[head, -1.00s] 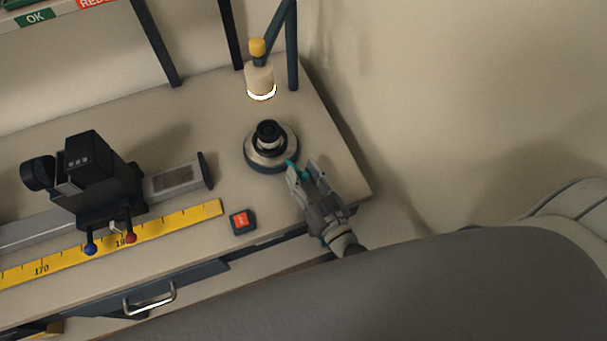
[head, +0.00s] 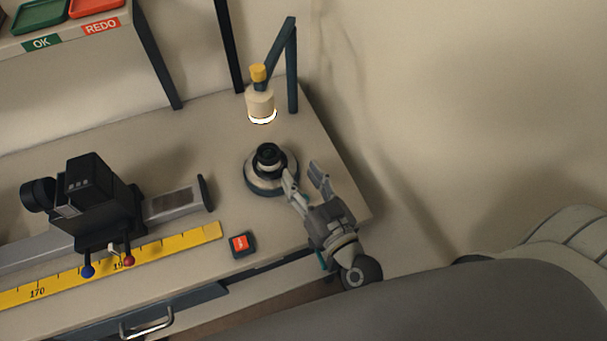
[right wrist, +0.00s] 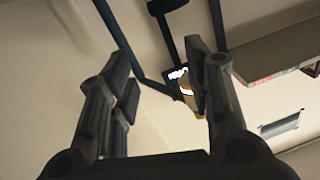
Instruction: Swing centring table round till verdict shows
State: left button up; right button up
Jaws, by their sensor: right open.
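The centring table (head: 257,186) is a round pale disc with a dark base near the right end of the bench. A black lens (head: 268,158) stands upright at its middle. My right gripper (head: 304,174) is open at the table's right side. Its left finger overlaps the table's rim in the head view; I cannot tell whether they touch. Nothing is between the fingers. In the right wrist view the two fingers (right wrist: 165,85) are spread apart. A small dark box (head: 243,244) with an orange-red face is in front of the table; its marking is too small to read. My left gripper is not seen.
A lit lamp (head: 260,104) on a bent arm stands behind the table. A black device (head: 95,200) on a rail and a yellow ruler (head: 150,255) are to the left. A shelf with green (head: 42,14) and red trays is at the upper left.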

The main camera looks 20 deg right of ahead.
jog(key=shift+r, duration=0.75)
